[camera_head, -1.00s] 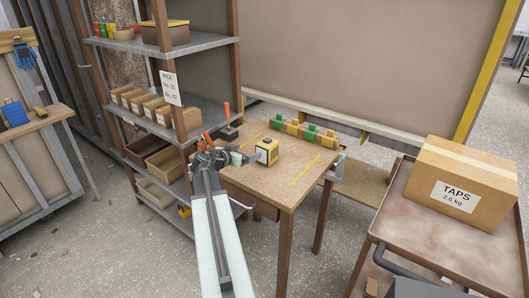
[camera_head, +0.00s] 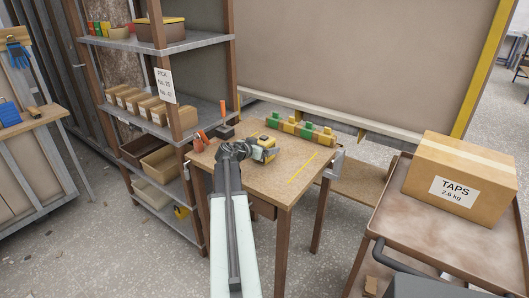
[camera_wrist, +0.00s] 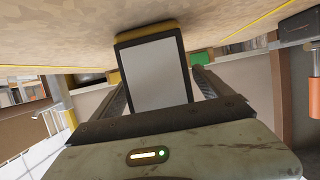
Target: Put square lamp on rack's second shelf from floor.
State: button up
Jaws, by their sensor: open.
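The square lamp (camera_head: 266,143), yellow and black with a pale face, stands on the wooden table beside the rack. In the wrist view, the lamp's pale face (camera_wrist: 157,76) fills the space between my fingers. My gripper (camera_head: 255,150) is open at the near side of the lamp, with a finger on each side of it; I cannot tell whether they touch it. The rack (camera_head: 232,60) stands left of the table. Its second shelf from the floor (camera_head: 178,186) carries brown open bins (camera_head: 160,162); its right end is partly hidden by a post.
Green and yellow blocks (camera_head: 302,129) line the table's back edge. Small boxes (camera_head: 143,106) fill the shelf above the bins. A TAPS carton (camera_head: 460,178) sits on a cart at right.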

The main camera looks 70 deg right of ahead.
grip_shut()
jog(key=shift+r, duration=0.15)
